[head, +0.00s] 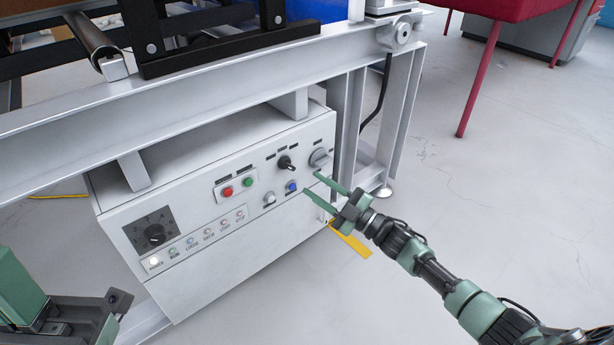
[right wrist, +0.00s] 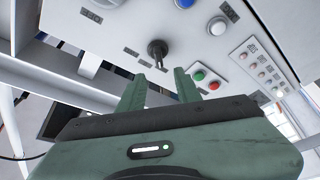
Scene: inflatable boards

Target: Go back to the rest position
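My right gripper (head: 310,183) is in front of the right part of a white control panel (head: 215,255), fingers pointing at it. Its two green fingers are apart with nothing between them. The right wrist view also shows these fingers (right wrist: 160,75) spread, with a black selector knob (right wrist: 157,48) beyond the gap. Whether the fingers touch the panel cannot be told. My left gripper (head: 112,312) is only partly in view at the lower left, in front of the panel's lower left side. Its finger opening is not clear.
The panel has a black switch (head: 286,163), a grey rotary switch (head: 320,158), a blue button (head: 291,187), and red (head: 227,191) and green buttons. It hangs beneath a grey metal frame (head: 250,92). A red-legged table (head: 480,80) stands at back right.

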